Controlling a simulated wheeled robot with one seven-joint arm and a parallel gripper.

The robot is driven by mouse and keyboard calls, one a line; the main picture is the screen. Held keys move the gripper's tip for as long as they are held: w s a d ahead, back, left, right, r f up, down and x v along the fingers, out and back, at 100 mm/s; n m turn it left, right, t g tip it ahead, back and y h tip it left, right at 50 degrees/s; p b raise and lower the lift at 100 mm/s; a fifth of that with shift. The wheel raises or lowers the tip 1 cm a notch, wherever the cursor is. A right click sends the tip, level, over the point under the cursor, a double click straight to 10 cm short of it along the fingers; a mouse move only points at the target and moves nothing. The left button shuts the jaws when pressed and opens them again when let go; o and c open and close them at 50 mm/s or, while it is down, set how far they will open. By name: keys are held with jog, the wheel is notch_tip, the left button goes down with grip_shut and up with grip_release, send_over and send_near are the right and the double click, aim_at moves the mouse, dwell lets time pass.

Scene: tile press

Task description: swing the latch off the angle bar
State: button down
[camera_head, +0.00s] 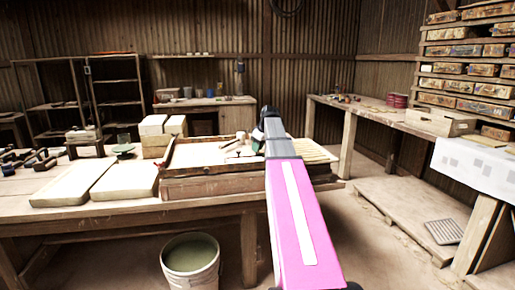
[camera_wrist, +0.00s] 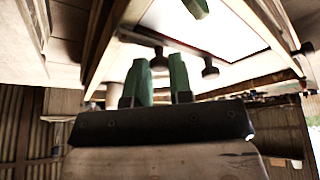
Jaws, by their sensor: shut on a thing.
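My gripper (camera_wrist: 159,72) shows its two green fingers in the wrist view, at the frame of a wooden tray-like press (camera_head: 205,184). A small dark knob (camera_wrist: 158,61) lies between the fingertips, and the fingers are shut on it. It looks like the latch's handle, but the latch's shape is not clear. A thin dark bar (camera_wrist: 185,47) runs along the edge of the pale panel; I cannot tell whether it is the angle bar. In the head view my arm hides most of the gripper and what it holds.
A second dark knob (camera_wrist: 210,71) is right of the fingers, and a green piece (camera_wrist: 196,8) is at the top edge. In the head view, pale slabs (camera_head: 75,183) and stacked blocks (camera_head: 154,125) lie left of the press. A bucket (camera_head: 190,260) stands on the floor.

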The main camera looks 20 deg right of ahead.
jog(key=m, duration=0.2)
jog(key=w+m+h, duration=0.1)
jog(key=shift+m+t, duration=0.3)
jog(key=shift+m, duration=0.1)
jog(key=m+h, duration=0.1)
jog(key=w+m, duration=0.1)
jog(key=m, duration=0.1)
jog(key=m+h, duration=0.1)
jog(key=m, duration=0.1)
jog(key=shift+w+d+h, duration=0.2)
jog(key=shift+d+h, duration=0.1)
jog(key=shift+d, duration=0.1)
jog(key=m, duration=0.1)
jog(key=m+h, duration=0.1)
jog(key=m, duration=0.1)
jog(key=d+m, duration=0.1)
jog(key=shift+w+m+h, duration=0.3)
jog(key=shift+w+m, duration=0.05)
jog(key=shift+m, duration=0.05)
jog(key=shift+d+m+g+h, duration=0.3)
jog(key=shift+m+g, duration=0.05)
jog(key=shift+m, duration=0.65)
jog(key=shift+d+m+g+h, duration=0.25)
jog(key=shift+m+g+h, duration=0.1)
jog(key=shift+m, duration=0.65)
jog(key=c, duration=1)
grip_release()
